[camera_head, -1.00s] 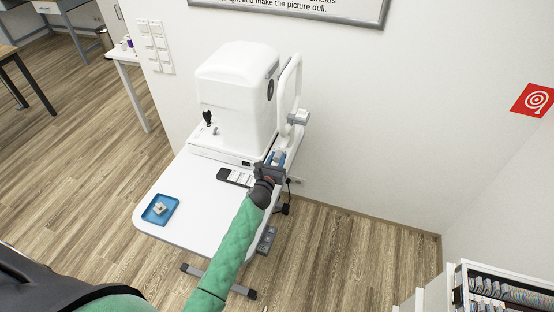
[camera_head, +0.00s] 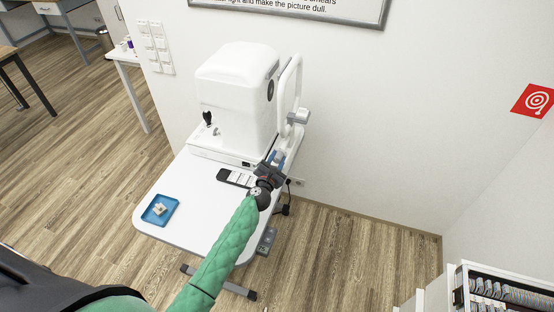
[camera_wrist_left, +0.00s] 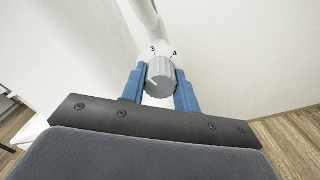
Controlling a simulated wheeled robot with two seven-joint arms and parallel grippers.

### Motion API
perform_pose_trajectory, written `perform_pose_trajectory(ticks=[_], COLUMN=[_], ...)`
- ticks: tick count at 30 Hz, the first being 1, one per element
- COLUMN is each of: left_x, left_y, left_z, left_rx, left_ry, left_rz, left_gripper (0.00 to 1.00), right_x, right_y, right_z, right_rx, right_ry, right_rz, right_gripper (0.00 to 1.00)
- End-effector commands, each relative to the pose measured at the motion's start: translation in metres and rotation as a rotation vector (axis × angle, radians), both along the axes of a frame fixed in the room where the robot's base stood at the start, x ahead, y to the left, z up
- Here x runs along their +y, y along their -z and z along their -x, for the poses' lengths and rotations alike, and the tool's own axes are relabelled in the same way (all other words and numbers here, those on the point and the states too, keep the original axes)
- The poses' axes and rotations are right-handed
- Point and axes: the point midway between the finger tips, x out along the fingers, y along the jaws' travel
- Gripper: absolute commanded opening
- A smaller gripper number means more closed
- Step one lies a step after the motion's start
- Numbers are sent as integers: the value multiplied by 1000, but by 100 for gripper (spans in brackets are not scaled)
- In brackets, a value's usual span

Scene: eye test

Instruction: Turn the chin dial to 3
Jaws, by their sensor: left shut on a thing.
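The chin dial (camera_wrist_left: 160,80) is a grey ribbed knob in the left wrist view, with the figures 3 and 4 printed beyond it on a white part. A pale line shows on the near left of the knob; I cannot tell exactly which figure it meets. My left gripper (camera_wrist_left: 161,74) is shut on the dial, a blue finger on either side. In the head view my left gripper (camera_head: 277,158) is at the front right of the white eye tester (camera_head: 236,85), below its upright head-rest frame (camera_head: 289,95), and hides the dial. My right gripper is out of view.
The eye tester stands on a white table (camera_head: 205,208). A blue tray (camera_head: 149,221) with a small pale object lies at the table's left front. A dark and white panel (camera_head: 235,178) lies near my gripper. The wall is close behind; a drawer cabinet (camera_head: 462,290) stands at lower right.

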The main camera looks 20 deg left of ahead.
Motion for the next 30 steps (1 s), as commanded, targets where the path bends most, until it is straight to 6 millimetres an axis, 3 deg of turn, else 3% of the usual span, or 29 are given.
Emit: perform_pose_trajectory(ticks=[15, 30], left_x=[0, 0], left_y=[-1, 1], left_z=[0, 0], left_rx=[-11, -14], left_ry=[0, 0], left_rz=[-368, -453], left_gripper=[8, 8], right_x=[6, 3], right_y=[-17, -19], right_z=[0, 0], right_rx=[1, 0], right_ry=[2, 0], right_rz=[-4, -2], right_gripper=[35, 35])
